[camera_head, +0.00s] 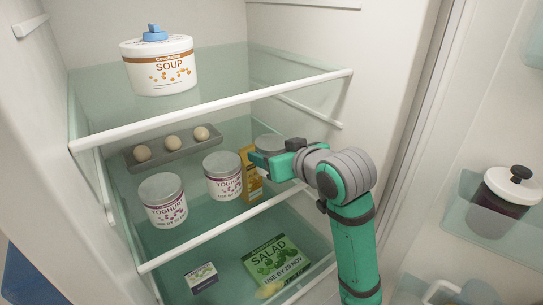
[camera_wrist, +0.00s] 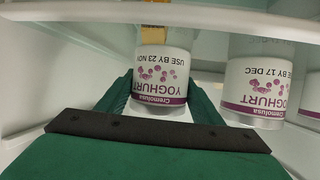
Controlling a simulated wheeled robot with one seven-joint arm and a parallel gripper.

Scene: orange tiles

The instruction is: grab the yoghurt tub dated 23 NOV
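Three white yoghurt tubs with grey lids stand on the middle fridge shelf. The wrist view, which is upside down, shows the tub reading USE BY 23 NOV (camera_wrist: 163,72) straight ahead. It is the rightmost tub in the head view (camera_head: 268,142), mostly hidden by my gripper (camera_head: 270,166). In the wrist view my gripper (camera_wrist: 162,105) is open, with one green finger on each side of this tub; whether they touch it I cannot tell. The tub reading USE BY 17 DEC (camera_wrist: 255,82) is beside it, the middle one in the head view (camera_head: 223,176). A third tub (camera_head: 162,200) stands at left.
A yellow carton (camera_head: 250,172) stands close behind the tubs. A grey egg tray (camera_head: 172,148) is further back. The glass shelf above (camera_head: 215,104) holds a soup tub (camera_head: 158,68). A salad pack (camera_head: 276,262) and a small box (camera_head: 201,277) lie below.

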